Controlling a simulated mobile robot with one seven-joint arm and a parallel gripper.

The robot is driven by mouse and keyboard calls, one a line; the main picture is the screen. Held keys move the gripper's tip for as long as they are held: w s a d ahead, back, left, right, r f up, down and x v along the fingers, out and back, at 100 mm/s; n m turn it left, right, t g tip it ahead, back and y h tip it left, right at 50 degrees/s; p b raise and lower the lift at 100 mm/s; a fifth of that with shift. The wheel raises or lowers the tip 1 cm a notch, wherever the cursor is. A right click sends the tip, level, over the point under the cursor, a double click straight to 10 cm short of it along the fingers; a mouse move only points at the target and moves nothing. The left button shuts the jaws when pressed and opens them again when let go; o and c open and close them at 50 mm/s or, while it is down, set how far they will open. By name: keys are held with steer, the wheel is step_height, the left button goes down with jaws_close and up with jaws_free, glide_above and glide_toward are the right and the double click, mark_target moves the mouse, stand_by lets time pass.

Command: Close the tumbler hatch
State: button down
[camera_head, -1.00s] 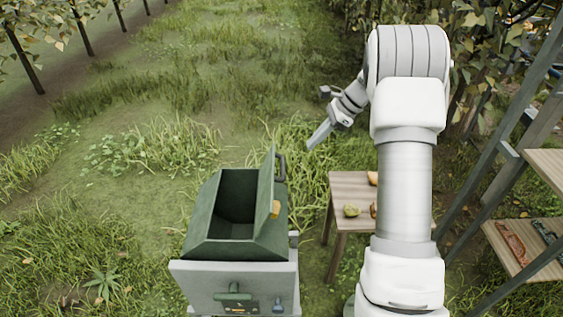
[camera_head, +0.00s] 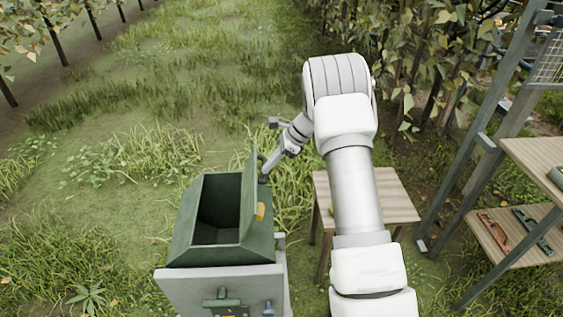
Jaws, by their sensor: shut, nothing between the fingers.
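The green tumbler (camera_head: 185,235) stands at lower centre-left on a grey stand, its dark inside showing through the open top. Its hatch (camera_head: 249,200) is open, standing up nearly vertical along the right side of the opening. An orange latch piece (camera_head: 260,211) sits on the hatch's right face, and a dark handle shows near its upper right edge. My gripper (camera_head: 266,177) is shut and empty, pointing down to the left just right of the hatch's upper part, by the handle. Whether it touches the hatch or handle I cannot tell.
A wooden table (camera_head: 395,205) stands right of the tumbler, partly hidden by my arm. At far right a metal-framed rack holds wooden shelves (camera_head: 500,245) with tools on the lower one. Grass left of and behind the tumbler is open.

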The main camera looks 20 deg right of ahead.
steer(key=shift+w+a+r, duration=0.1)
steer(key=shift+a+r, duration=0.2)
steer(key=shift+a, duration=0.3)
steer(key=shift+a+r, duration=0.1)
steer(key=shift+w+a+r+h+p, duration=0.15)
steer(key=shift+a+h+p, duration=0.25)
steer(key=shift+p, duration=0.4)
